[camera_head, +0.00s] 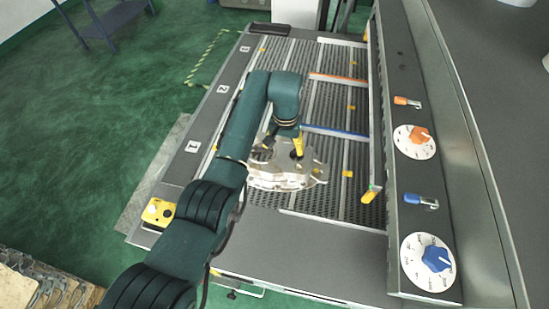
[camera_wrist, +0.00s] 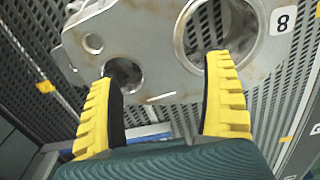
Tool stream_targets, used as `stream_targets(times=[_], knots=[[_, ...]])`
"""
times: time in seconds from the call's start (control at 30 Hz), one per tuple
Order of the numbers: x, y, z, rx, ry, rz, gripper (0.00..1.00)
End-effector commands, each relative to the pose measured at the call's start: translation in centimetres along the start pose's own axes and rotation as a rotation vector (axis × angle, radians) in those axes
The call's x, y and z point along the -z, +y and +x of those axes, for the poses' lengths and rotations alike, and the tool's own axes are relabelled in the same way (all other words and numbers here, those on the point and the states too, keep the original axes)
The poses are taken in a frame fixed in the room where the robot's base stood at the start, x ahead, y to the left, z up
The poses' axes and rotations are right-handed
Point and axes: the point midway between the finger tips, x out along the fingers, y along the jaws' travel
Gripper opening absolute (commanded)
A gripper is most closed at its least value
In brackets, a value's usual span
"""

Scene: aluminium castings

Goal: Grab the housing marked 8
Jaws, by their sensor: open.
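The housing (camera_head: 283,180) is a flat grey metal casting lying on the slotted table below my gripper. In the wrist view the housing (camera_wrist: 145,40) fills the upper middle, with a large round opening at right and smaller holes at left. A white label reading 8 (camera_wrist: 283,20) sits at its right side. My gripper (camera_wrist: 163,75) is open, with yellow ribbed fingers spread apart over the near edge of the housing, and nothing is held between them. In the head view my gripper (camera_head: 298,147) is partly hidden by my arm. Contact with the housing cannot be told.
The table has slotted dark panels with an orange strip (camera_head: 338,79) and a blue strip (camera_head: 334,132). A control panel with an orange dial (camera_head: 420,135) and blue dial (camera_head: 436,258) runs along the right. A yellow button box (camera_head: 158,212) sits at the left front corner.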

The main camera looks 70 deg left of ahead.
Motion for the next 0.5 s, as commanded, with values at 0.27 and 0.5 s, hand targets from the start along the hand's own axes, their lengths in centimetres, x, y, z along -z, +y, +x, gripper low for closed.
stream_targets(times=[0.27,0.5], knots=[[0.1,-0.3,3.8,0.0,-0.002,0.0,0.83],[0.1,-0.3,3.9,0.0,-0.001,0.0,0.75]])
